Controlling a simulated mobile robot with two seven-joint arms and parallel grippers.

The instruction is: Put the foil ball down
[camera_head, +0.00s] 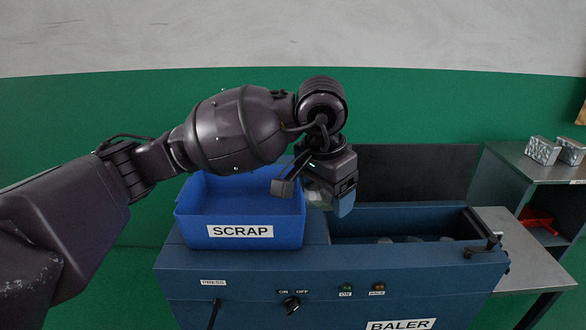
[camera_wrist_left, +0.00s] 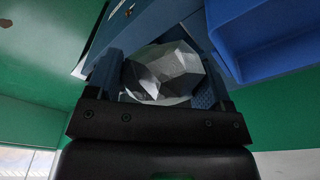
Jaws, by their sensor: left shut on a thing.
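The foil ball (camera_head: 316,197) is a grey, faceted lump, partly hidden by my left gripper (camera_head: 328,200). In the left wrist view the ball (camera_wrist_left: 160,72) sits between the two blue fingers of the gripper (camera_wrist_left: 158,85), which is shut on it. The gripper hangs above the blue machine, just right of the blue SCRAP bin (camera_head: 238,240) and near the left end of the baler's open chamber (camera_head: 400,250). The bin also shows at the upper right of the left wrist view (camera_wrist_left: 225,48). My right gripper is out of view.
Greyish rounded pieces (camera_head: 385,240) lie low in the chamber. The baler's front (camera_head: 400,300) carries a switch and lamps. A latch (camera_head: 485,240) is at its right end. Two foil blocks (camera_head: 543,150) stand on a grey shelf (camera_head: 530,165) at right.

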